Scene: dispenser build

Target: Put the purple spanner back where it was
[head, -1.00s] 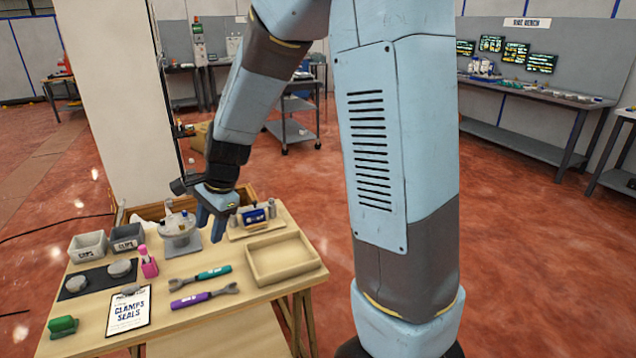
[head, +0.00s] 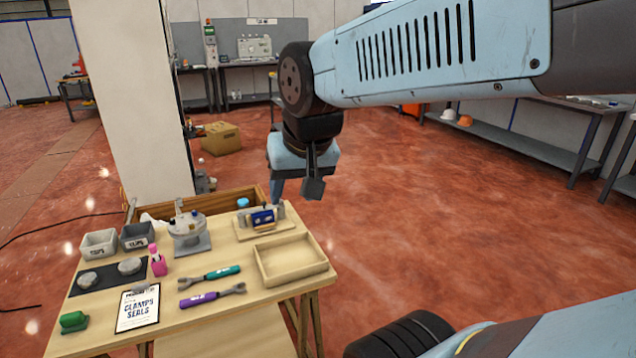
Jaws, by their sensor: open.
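The purple spanner (head: 200,299) lies flat on the wooden table (head: 232,318) near its front edge, handle to the left and open grey jaw to the right. A teal spanner (head: 222,272) lies just behind it, handle to the right. My gripper (head: 277,194) hangs in the air at the table's back right, pointing down, well away from both spanners. It is open and nothing shows in it.
An empty wooden tray (head: 291,278) is at the table's right. A blue device (head: 262,218) on a board, a round grey fixture (head: 188,243), a pink bottle (head: 157,264), two grey bins (head: 99,243), a clamps-and-seals sheet (head: 137,309) and a green block (head: 73,321) also stand or lie there.

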